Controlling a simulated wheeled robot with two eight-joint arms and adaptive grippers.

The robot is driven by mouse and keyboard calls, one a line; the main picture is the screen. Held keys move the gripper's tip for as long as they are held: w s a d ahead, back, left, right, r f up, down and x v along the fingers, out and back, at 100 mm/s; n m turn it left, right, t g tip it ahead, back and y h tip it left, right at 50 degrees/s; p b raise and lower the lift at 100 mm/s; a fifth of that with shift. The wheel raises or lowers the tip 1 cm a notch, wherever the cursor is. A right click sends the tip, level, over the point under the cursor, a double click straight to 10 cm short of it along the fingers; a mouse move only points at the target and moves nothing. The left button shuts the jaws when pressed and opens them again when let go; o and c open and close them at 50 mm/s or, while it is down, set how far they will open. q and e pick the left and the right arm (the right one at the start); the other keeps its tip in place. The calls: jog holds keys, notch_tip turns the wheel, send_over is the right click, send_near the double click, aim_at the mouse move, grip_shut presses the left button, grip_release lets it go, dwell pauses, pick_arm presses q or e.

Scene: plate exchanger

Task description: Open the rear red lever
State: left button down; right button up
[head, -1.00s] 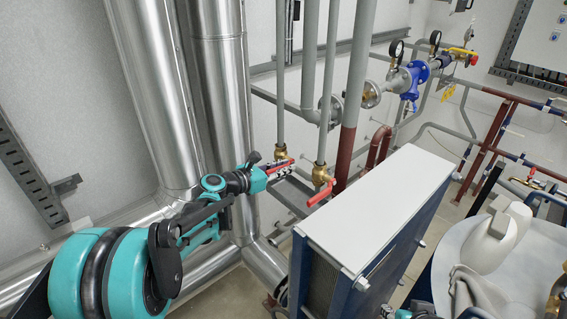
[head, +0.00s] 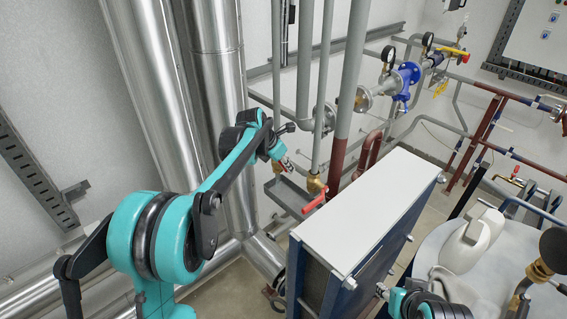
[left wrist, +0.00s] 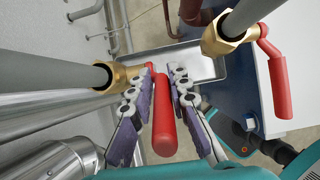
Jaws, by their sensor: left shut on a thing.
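The rear red lever (left wrist: 166,132) runs between the fingers of my left gripper (left wrist: 168,95) in the left wrist view, and the gripper is shut on it. The lever's inner end is beside the brass valve (left wrist: 103,78) on a grey pipe. In the head view my left gripper (head: 287,165) points down and right at this valve and mostly hides the lever. The front red lever (head: 315,202) sticks out leftward from its own brass valve, beside the white-topped exchanger. It also shows in the left wrist view (left wrist: 279,85). My right gripper (head: 382,290) is small at the bottom.
The white-topped plate exchanger (head: 368,208) stands right of the levers. Vertical grey pipes (head: 325,90) rise close by my left gripper. Large metal pipes (head: 218,80) stand behind my left arm. A metal tray (left wrist: 185,62) lies below the valves. A white jug (head: 470,240) is at right.

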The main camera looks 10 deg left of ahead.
pick_arm(q)
jog(key=shift+w+d+r+g+y+p, duration=0.1)
jog(key=shift+d+g+y+p, duration=0.2)
jog(key=shift+d+g, duration=0.1)
dwell(0.3)
jog(key=c, duration=1.5)
grip_release()
jog(key=shift+w+d, duration=0.15)
jog(key=shift+a+r, duration=0.2)
jog(key=v, duration=1.1)
jog(key=shift+d+r, duration=0.15)
jog(key=shift+r, duration=0.1)
